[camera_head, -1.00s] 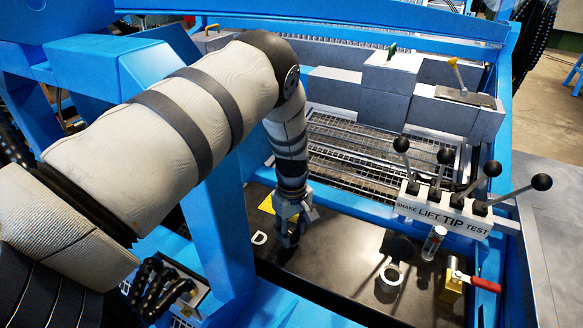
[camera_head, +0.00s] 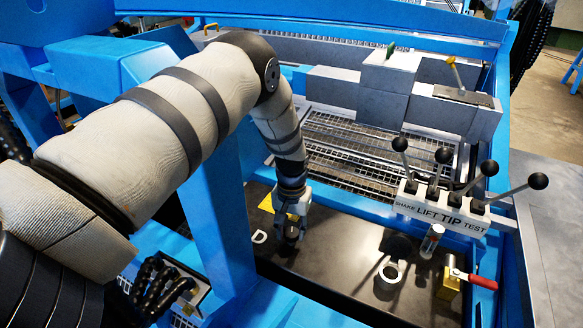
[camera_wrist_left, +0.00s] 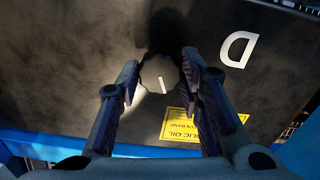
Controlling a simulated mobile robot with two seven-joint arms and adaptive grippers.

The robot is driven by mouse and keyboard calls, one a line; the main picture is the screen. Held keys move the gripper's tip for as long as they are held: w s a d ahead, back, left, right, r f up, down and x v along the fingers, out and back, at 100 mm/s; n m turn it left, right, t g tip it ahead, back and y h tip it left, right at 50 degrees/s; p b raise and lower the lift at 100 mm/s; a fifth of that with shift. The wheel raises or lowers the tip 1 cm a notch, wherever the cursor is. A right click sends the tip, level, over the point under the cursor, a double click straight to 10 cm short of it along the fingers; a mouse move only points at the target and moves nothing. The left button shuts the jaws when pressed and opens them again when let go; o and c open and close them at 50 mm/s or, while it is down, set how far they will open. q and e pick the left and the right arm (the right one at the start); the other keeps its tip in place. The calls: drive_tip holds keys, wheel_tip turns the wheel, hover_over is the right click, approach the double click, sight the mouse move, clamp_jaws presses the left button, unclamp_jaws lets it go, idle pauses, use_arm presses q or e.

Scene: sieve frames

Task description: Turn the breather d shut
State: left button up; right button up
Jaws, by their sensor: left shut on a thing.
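Breather d (camera_wrist_left: 153,73) is a dark round cap with a short white line on it, on the dark tank top (camera_head: 340,270). A white letter D (camera_head: 259,237) is painted beside it, and it also shows in the wrist view (camera_wrist_left: 238,48). My left gripper (camera_head: 291,240) points down at the breather, with one finger on each side of it in the wrist view (camera_wrist_left: 160,68). It is shut on the breather. In the head view the fingers mostly hide the breather. My right gripper is not in view.
A yellow label (camera_wrist_left: 193,125) lies close to the breather. To the right are a white ring (camera_head: 391,272), a sight glass (camera_head: 431,241), a red-handled valve (camera_head: 452,283) and black-knobbed levers (camera_head: 443,200). A blue frame post (camera_head: 222,240) stands left of the gripper.

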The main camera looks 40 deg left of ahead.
sight(292, 232)
use_arm(q)
drive_tip(key=shift+m, duration=2.2)
drive_tip(key=o, duration=1.2)
drive_tip(key=shift+c, duration=0.2)
wheel_tip(292, 232, up, 12)
